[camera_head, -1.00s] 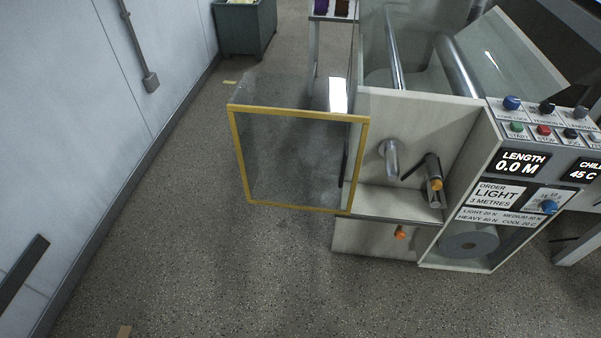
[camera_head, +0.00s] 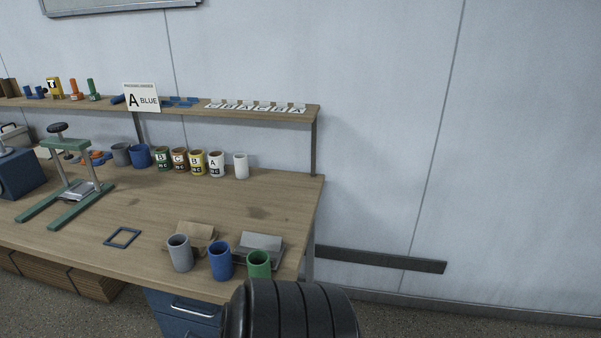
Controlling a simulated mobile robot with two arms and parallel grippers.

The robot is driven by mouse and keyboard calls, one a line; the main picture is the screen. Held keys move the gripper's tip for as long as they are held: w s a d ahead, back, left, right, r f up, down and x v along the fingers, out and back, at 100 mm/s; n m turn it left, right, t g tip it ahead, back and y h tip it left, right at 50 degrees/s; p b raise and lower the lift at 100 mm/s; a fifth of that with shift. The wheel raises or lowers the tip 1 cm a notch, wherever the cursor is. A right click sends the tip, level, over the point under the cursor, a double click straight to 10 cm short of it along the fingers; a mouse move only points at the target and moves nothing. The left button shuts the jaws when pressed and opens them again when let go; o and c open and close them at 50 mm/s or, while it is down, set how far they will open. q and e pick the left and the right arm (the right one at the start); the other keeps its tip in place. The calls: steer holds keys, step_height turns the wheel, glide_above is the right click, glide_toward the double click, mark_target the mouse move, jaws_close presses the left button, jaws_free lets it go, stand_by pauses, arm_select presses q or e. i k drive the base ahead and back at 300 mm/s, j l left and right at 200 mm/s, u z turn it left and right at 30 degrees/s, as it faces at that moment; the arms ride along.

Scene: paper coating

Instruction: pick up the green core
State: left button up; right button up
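The green core (camera_head: 259,265) is a short, hollow green cylinder standing upright near the front right corner of the wooden workbench (camera_head: 270,205). A blue core (camera_head: 221,262) and a grey core (camera_head: 180,253) stand to its left in a row. A dark ribbed rounded part, probably my own arm, rises at the bottom of the view just below the green core and may hide a little of its base. Neither gripper is in view.
Lettered cups (camera_head: 198,163) and a white cup (camera_head: 241,165) line the bench's back. A green press-like stand (camera_head: 70,175) is at the left. A shelf (camera_head: 220,108) runs above. A dark wall rail (camera_head: 380,260) is right of the bench. The bench's middle is mostly clear.

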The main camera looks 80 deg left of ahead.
mark_target(258, 261)
steer(key=k+j+u, duration=0.1)
steer(key=u, duration=2.75)
steer(key=l, duration=0.5)
steer(key=k+l+u, duration=0.15)
steer(key=l, duration=0.4)
